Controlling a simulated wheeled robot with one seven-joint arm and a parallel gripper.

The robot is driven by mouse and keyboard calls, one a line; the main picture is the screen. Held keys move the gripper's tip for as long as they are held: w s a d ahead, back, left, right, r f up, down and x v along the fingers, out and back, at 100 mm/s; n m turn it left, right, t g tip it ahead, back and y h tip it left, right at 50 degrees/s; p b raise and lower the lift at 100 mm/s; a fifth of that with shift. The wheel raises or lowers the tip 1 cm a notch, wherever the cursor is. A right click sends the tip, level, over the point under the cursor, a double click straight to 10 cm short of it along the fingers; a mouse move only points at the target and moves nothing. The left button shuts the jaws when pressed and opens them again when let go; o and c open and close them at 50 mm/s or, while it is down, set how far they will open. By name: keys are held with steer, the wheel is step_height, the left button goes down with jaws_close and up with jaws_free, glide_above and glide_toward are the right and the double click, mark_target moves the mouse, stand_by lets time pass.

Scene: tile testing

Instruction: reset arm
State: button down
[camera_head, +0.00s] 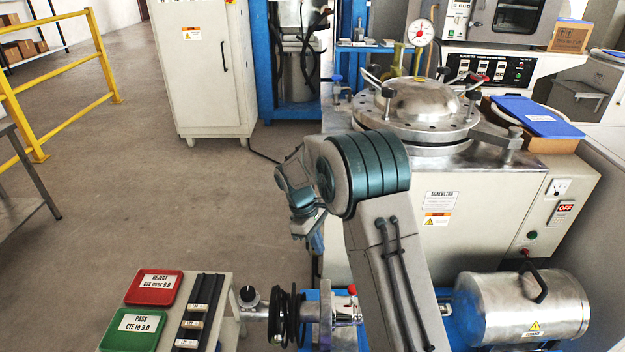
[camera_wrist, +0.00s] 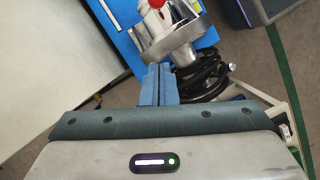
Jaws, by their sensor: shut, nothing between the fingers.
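My arm rises from the lower middle of the head view, bends at a teal-banded joint and folds down to the left. My gripper (camera_wrist: 158,72) shows in the wrist view as two blue fingers pressed together, with nothing between them. Its fingertips are not clearly visible in the head view, where the arm hides part of that area. In the wrist view the fingers point toward a metal fitting (camera_wrist: 172,38) on a blue base (camera_wrist: 122,42), with black coiled tubing (camera_wrist: 205,78) beside them. I cannot tell how far apart they are.
A red tray (camera_head: 153,287) and a green tray (camera_head: 132,330) sit on a bench at lower left, beside a dark rack (camera_head: 200,312) holding labelled tiles. A lidded steel vessel (camera_head: 420,100) stands behind my arm; a furnace cylinder (camera_head: 520,305) lies right.

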steer(key=s+d+r+m+t+y+p, duration=0.1)
steer(key=s+d+r+m+p, duration=0.15)
steer(key=r+p, duration=0.45)
steer(key=s+d+r+m+p, duration=0.15)
steer(key=s+r, duration=0.25)
steer(key=r, duration=0.6)
steer(key=s+d+r+m+t+y+p, duration=0.1)
steer(key=s+d+r+p, duration=0.3)
steer(key=r, duration=0.5)
steer(key=s+d+r+m+t+p, duration=0.1)
steer(key=s+r+m+p, duration=0.2)
steer(key=s+r+p, duration=0.4)
steer(key=s+d+r+m+t+y+p, duration=0.1)
steer(key=s+r+m+p, duration=0.3)
steer(key=s+r+p, duration=0.4)
step_height(320, 180, up, 2)
steer(key=shift+s+d+r+t, duration=0.3)
steer(key=shift+s+d, duration=0.2)
steer(key=shift+s, duration=0.35)
